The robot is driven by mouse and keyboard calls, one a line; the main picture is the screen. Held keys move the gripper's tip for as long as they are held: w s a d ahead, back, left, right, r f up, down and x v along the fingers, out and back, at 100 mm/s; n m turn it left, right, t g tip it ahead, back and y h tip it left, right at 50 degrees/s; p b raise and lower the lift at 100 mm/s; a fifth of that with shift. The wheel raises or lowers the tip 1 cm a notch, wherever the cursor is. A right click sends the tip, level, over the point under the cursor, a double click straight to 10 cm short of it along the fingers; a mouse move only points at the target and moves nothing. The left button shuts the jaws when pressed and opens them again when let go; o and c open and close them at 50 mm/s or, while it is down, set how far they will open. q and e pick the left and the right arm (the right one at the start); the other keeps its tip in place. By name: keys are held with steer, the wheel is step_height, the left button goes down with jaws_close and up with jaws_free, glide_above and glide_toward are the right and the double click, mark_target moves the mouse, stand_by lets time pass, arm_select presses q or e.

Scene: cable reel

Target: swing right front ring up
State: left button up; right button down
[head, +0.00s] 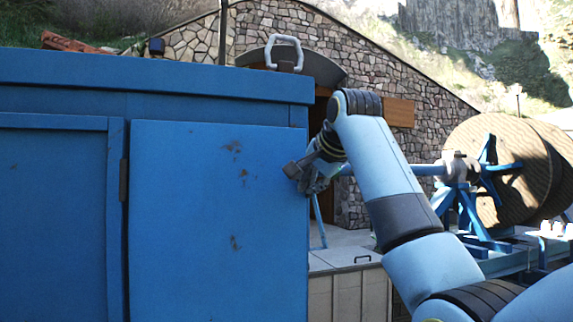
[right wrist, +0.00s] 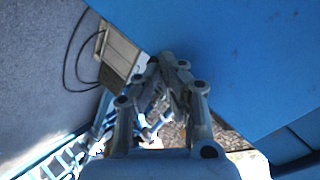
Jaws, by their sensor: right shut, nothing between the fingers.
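A pale grey ring (head: 285,52) stands upright at the right end of the top of the blue cabinet (head: 215,200). Whether it is the front or rear ring I cannot tell, and no other ring shows on the top. My right gripper (head: 295,170) is beside the cabinet's right edge, well below the ring. It also shows in the right wrist view (right wrist: 172,62), shut and empty, with blue panel surface behind its fingertips. The ring does not show in the right wrist view. My left gripper is not in view.
A large wooden cable reel (head: 500,170) on a blue stand is at the right. A low box (head: 345,290) with a dark handle lies right of the cabinet. A stone building (head: 270,30) stands behind. Open space shows above the cabinet top.

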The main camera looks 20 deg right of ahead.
steer(key=s+a+r+m+t, duration=0.1)
steer(key=s+r+m, duration=0.1)
steer(key=r, duration=1.2)
steer(key=s+a+r+m+t, duration=0.1)
steer(key=s+r+m+t, duration=0.15)
steer(key=r, duration=1.05)
steer(key=s+a+r+m+t, duration=0.1)
steer(key=s+r, duration=0.2)
steer(key=r, duration=1.1)
arm_select(q)
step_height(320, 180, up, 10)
steer(key=p, duration=0.8)
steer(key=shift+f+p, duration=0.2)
steer(key=shift+p, duration=0.15)
arm_select(e)
steer(key=w+f, duration=0.3)
steer(key=w, duration=1.1)
steer(key=shift+y, duration=0.4)
steer(key=shift+s+a, duration=0.1)
